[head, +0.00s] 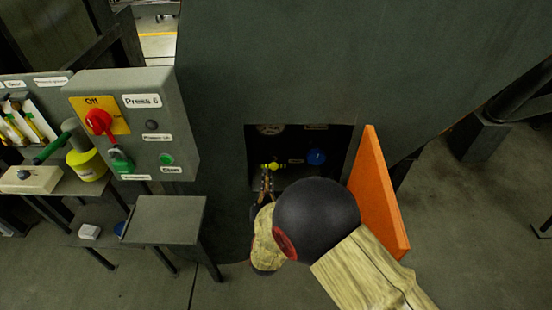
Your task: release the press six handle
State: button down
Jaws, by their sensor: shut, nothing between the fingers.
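The grey control box labelled "Press 6" (142,112) stands at left. My arm reaches into a dark recess (330,140) in the green press body. A small yellow handle (273,166) and a round blue knob (316,156) show inside it. My gripper (265,177) is small in view, shut and empty, just below the yellow handle. I cannot tell whether it touches the handle. My own forearm hides the lower part of the recess.
An orange door (378,190) stands open on the right side of the recess, close to my arm. A grey side table (165,220) stands at left below the control box. A yellow container (88,164) sits farther left. Floor is free at lower right.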

jog(key=b, duration=0.2)
send_over(274, 164)
jog(key=s+a, duration=0.2)
jog(key=shift+s+a+f+b, duration=0.15)
jog(key=shift+f+b, duration=0.05)
jog(key=shift+f, duration=0.6)
jog(key=shift+s+a+f+b, duration=0.1)
jog(key=shift+s+f+b, duration=0.1)
jog(key=shift+f, duration=0.55)
jog(key=shift+w, duration=0.15)
